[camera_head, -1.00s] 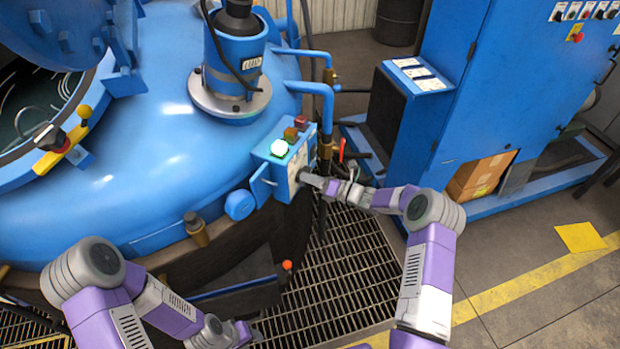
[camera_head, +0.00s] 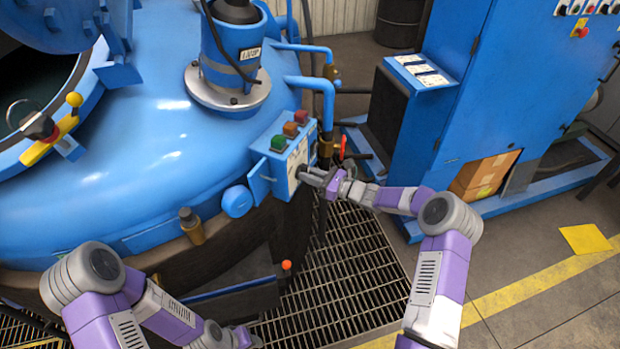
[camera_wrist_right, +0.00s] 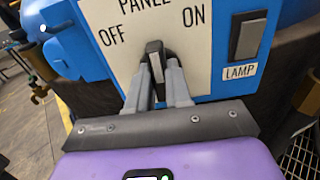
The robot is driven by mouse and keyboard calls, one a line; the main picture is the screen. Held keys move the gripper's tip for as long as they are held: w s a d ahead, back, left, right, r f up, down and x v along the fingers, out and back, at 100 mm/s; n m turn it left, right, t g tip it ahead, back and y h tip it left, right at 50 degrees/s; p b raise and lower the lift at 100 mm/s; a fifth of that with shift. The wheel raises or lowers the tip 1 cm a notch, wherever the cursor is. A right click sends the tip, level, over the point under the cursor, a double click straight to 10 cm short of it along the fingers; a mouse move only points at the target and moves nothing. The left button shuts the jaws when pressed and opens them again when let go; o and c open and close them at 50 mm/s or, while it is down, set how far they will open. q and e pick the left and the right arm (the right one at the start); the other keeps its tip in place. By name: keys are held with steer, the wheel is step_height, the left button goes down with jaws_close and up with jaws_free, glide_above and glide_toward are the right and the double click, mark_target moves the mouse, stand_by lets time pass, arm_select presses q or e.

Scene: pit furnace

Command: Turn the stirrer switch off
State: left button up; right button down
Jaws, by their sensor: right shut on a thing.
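The stirrer switch (camera_wrist_right: 155,66) is a dark knob on a white panel plate (camera_wrist_right: 125,65) in the right wrist view. It points roughly up, between the words OFF on its left and ON on its right. My right gripper (camera_wrist_right: 160,85) is shut on the knob, one finger on each side. In the head view my right gripper (camera_head: 308,177) meets the face of the blue control box (camera_head: 272,168) on the vessel's side. The box's green lamp (camera_head: 278,143) is dark. My left gripper (camera_head: 246,338) is low in the head view, its fingers unclear.
The wrist view shows a rocker switch labelled LAMP (camera_wrist_right: 247,38) right of the knob. The large blue vessel (camera_head: 130,180) fills the left. A red-handled valve (camera_head: 342,148) and pipes stand just right of the box. A blue cabinet (camera_head: 500,110) stands further right. Floor grating (camera_head: 335,265) lies below.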

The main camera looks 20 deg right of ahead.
steer(key=shift+s+a+n+b, duration=0.1)
steer(key=shift+n+b, duration=3.4)
steer(key=shift+n, duration=1.2)
steer(key=c, duration=1)
jaws_free()
steer(key=shift+c, duration=0.2)
